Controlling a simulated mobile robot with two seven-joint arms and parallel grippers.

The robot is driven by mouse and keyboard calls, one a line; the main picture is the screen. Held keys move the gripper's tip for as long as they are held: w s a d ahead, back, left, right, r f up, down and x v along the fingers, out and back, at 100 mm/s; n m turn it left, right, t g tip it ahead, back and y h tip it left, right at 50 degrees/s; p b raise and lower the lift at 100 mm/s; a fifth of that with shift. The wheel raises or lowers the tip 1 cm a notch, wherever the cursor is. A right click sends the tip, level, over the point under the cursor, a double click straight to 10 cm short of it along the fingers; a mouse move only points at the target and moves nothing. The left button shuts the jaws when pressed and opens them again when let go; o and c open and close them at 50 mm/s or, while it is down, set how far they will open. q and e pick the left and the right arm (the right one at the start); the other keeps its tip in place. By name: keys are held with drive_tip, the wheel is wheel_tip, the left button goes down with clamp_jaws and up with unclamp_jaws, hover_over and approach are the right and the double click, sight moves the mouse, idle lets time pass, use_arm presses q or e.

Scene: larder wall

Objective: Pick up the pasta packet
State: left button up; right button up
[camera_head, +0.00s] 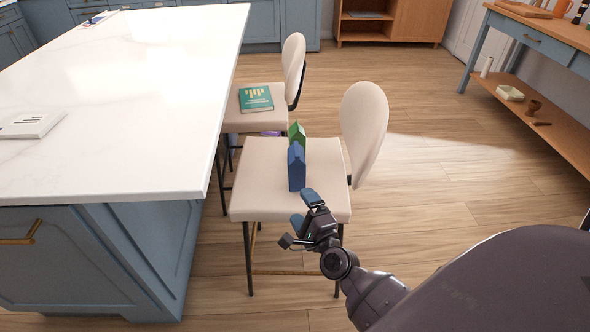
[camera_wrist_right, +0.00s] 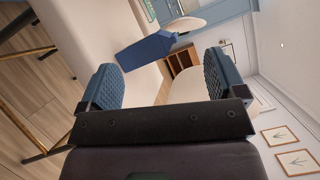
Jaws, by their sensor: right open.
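A blue upright packet (camera_head: 297,168) with a peaked top stands on the cream seat of the nearer chair. A green packet (camera_head: 297,134) stands just behind it. I cannot read a label on either, so I cannot tell which is the pasta packet. My right gripper (camera_head: 299,219) is open and empty at the seat's front edge, short of the blue packet. My left gripper is not in view.
The nearer chair's seat (camera_head: 259,180) has bare room left of the packets; its rounded backrest (camera_head: 363,130) rises on the right. A white-topped island (camera_head: 120,110) stands close on the left. A second chair behind bears a green book (camera_head: 256,99). The floor at right is clear.

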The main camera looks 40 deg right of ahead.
drive_tip(key=w+d+m+h+b, duration=0.15)
drive_tip(key=w+m+h, duration=0.3)
drive_tip(key=m, duration=0.45)
drive_tip(key=m+g+h+b, duration=0.1)
drive_tip(key=m+g+h, duration=0.2)
drive_tip(key=m, duration=0.8)
approach(297, 166)
drive_tip(key=x, duration=0.3)
drive_tip(key=shift+y, duration=0.25)
drive_tip(key=x, duration=0.5)
drive_tip(key=shift+w+d+r+b, duration=0.1)
drive_tip(key=shift+w+d+b, duration=0.1)
drive_tip(key=shift+b, duration=0.15)
drive_tip(key=x, duration=0.2)
drive_tip(key=f+b+x, duration=0.1)
drive_tip(key=x, duration=0.1)
drive_tip(key=shift+w+d, duration=0.2)
drive_tip(key=shift+d, duration=0.05)
drive_tip(key=shift+w+d+r, duration=0.1)
drive_tip(key=shift+w+r, duration=0.05)
drive_tip(key=shift+w, duration=0.05)
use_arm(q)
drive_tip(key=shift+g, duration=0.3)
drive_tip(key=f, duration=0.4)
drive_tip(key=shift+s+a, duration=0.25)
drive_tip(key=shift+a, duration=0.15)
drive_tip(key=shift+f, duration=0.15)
use_arm(e)
drive_tip(key=shift+r, duration=0.1)
drive_tip(key=c, duration=1.3)
